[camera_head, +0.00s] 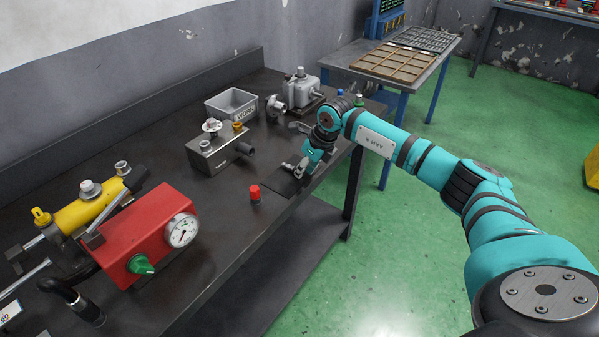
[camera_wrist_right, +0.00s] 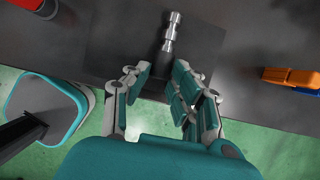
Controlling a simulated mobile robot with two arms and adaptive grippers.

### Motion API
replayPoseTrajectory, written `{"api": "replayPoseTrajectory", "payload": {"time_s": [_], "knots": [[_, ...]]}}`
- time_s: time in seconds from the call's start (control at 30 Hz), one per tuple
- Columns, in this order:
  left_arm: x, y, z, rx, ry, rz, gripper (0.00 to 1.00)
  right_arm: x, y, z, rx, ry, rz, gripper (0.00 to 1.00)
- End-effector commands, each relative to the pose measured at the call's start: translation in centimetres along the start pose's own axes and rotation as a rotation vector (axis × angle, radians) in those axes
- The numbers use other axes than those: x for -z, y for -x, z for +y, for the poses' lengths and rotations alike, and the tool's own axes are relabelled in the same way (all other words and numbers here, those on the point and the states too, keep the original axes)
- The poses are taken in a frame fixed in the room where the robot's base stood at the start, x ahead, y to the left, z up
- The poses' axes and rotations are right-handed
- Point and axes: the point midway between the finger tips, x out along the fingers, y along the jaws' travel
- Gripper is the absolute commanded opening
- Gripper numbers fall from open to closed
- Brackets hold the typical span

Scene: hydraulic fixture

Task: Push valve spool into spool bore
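The valve spool (camera_wrist_right: 170,32) is a shiny stepped metal cylinder lying on a dark mat. A grey metal block (camera_head: 218,153) with fittings on top, perhaps the valve body, stands left of the gripper. I cannot make out the bore opening. My left gripper is not in view.
A red-capped part (camera_head: 255,194) stands near the bench's front edge. A red gauge box (camera_head: 140,228) and yellow cylinder (camera_head: 90,207) are at left. A grey bin (camera_head: 231,104) and grey pump unit (camera_head: 302,90) are behind. Orange (camera_wrist_right: 290,76) and blue pieces lie right in the wrist view.

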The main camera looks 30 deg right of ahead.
Motion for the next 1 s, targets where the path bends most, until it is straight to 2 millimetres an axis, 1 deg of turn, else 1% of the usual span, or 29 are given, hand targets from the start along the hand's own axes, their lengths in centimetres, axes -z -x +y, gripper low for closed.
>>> {"api": "replayPoseTrajectory", "payload": {"time_s": [0.03, 0.13, 0.17, 1.0], "knots": [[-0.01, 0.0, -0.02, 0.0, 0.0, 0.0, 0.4, 0.0, 0.0, 0.0, 0.0, 0.0, 0.0, 0.14], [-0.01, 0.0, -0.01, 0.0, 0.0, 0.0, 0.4, 0.0, 0.0, 0.0, 0.0, 0.0, 0.0, 0.01], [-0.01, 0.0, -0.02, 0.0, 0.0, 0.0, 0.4, 0.01, 0.0, 0.0, 0.0, 0.0, 0.0, 0.0], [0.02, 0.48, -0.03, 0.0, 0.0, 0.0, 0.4, -0.33, 0.78, -0.01, 0.0, 0.0, -0.001, 0.0]]}}
